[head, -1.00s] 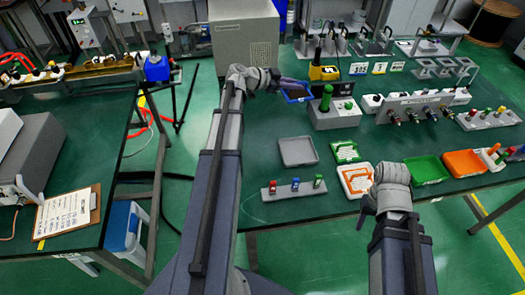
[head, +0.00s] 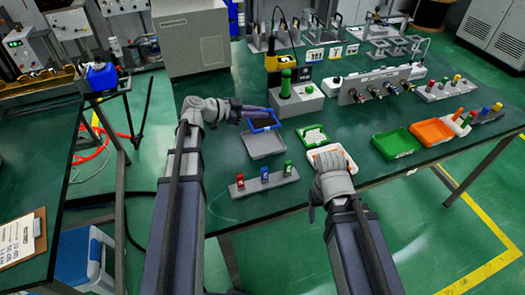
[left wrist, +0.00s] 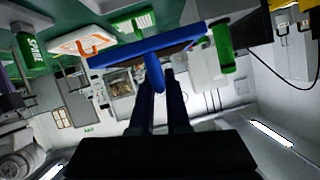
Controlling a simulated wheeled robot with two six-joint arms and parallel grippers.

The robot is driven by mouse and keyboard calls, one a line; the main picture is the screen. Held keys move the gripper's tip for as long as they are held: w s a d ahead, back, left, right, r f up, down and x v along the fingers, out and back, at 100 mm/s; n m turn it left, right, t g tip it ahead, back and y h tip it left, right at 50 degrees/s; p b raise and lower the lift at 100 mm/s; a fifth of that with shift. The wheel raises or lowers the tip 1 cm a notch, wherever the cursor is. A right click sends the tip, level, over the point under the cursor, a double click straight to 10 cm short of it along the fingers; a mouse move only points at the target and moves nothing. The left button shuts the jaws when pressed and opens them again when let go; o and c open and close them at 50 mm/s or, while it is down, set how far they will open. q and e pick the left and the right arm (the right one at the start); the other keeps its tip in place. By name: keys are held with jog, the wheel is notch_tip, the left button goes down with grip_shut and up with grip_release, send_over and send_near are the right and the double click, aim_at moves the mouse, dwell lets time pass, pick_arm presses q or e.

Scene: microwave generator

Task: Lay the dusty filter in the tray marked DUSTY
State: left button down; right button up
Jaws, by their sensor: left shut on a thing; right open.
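The dusty filter (head: 262,117), a blue frame around a dark brown mesh, is held by its blue handle in my left gripper (head: 246,110). Its blue edge and tab also show between the dark fingers in the left wrist view (left wrist: 150,57). In the head view it appears just behind the far edge of an empty grey tray (head: 265,147); its exact height is unclear. A green tray (head: 396,144) and an orange tray (head: 431,132) lie further right. I cannot read a DUSTY label on any tray. My right gripper (head: 314,206) is open near the front table edge.
A green-framed filter (head: 312,136) and an orange-framed one (head: 330,155) lie right of the grey tray. A small rack with red, blue and green pieces (head: 264,180) stands in front. A grey box with a green cylinder (head: 288,98) stands behind the filter.

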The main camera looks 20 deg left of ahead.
pick_arm(q)
jog(key=shift+s+d+f, duration=0.1)
jog(key=shift+d, duration=0.1)
notch_tip(320, 180, down, 10)
jog(key=b, duration=1)
jog(key=shift+f, duration=0.1)
jog(key=c, duration=0.9)
grip_release()
jog(key=p+v, duration=0.2)
jog(key=v, duration=0.3)
jog(key=p+v, duration=0.2)
jog(key=v, duration=0.4)
jog(key=shift+r, duration=0.25)
jog(key=shift+s+a+r+p, duration=0.1)
jog(key=shift+s+a+p, duration=0.2)
jog(key=shift+a+p, duration=0.1)
